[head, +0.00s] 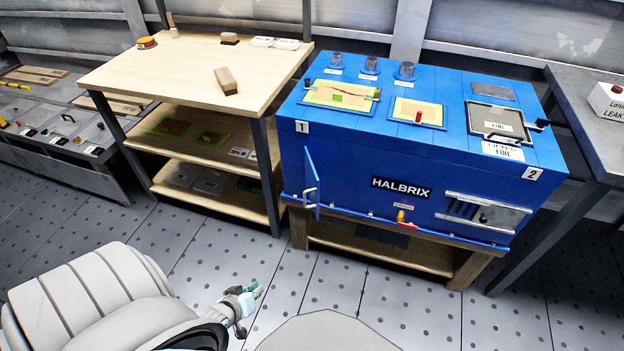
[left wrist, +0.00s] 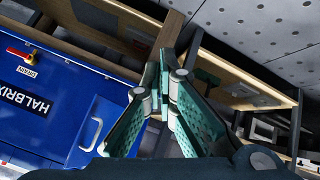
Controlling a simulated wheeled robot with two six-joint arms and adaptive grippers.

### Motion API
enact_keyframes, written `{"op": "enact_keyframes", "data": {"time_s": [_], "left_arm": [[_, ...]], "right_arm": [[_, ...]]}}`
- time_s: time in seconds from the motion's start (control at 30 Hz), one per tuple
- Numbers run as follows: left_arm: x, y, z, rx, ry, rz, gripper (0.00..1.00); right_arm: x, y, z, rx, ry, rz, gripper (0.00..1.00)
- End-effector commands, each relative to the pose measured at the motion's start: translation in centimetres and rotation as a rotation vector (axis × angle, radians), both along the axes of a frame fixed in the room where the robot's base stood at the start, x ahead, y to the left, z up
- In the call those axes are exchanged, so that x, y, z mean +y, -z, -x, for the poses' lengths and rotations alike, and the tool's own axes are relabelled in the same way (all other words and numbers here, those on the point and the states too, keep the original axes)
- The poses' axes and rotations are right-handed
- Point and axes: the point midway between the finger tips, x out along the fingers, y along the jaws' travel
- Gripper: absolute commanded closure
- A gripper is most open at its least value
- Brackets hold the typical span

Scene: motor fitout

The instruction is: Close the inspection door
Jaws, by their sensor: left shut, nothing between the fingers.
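The inspection door (head: 311,172) is a narrow blue panel with a pale handle (head: 311,198), at the left of the front of the blue HALBRIX machine (head: 365,215). It stands swung out from the front, seen nearly edge-on in the head view. The left wrist view shows the door's handle (left wrist: 92,133) left of the fingers. My left gripper (head: 258,290) is shut and empty, over the floor in front of the machine and apart from the door. Its green fingertips (left wrist: 166,68) meet in the left wrist view. My right gripper is not in view.
A wooden bench with shelves (head: 185,75) stands left of the machine, its leg close to the door side. A grey table (head: 590,130) stands at the right. A red-handled valve (head: 402,217) sticks out low on the front. The floor (head: 345,285) before the machine is clear.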

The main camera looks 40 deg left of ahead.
Motion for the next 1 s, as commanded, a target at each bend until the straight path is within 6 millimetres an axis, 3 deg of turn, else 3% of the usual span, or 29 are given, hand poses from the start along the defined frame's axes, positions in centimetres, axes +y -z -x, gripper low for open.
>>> {"op": "enact_keyframes", "data": {"time_s": [0.03,0.1,0.2,0.3,0.5,0.87,1.0], "left_arm": [[2.3,-0.5,-4.6,-0.204,-0.101,0.106,1.0],[4.1,-6.2,-10.4,-0.508,-0.227,0.35,1.0],[4.7,-13.3,-14.4,-0.777,-0.296,0.672,1.0],[4.6,-16.8,-15.8,-0.873,-0.311,0.832,1.0],[4.9,-17.6,-18.5,-0.885,-0.315,0.852,1.0],[5.8,-17.1,-25.9,-0.883,-0.317,0.85,1.0],[4.2,-17.5,-27.6,-0.879,-0.318,0.852,1.0]], "right_arm": [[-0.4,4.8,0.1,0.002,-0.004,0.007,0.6],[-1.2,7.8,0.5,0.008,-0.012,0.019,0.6],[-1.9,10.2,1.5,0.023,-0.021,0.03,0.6],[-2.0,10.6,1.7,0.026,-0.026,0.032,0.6],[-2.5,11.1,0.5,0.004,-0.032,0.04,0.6],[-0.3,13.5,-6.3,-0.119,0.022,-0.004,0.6],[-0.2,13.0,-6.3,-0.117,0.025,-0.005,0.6]]}}
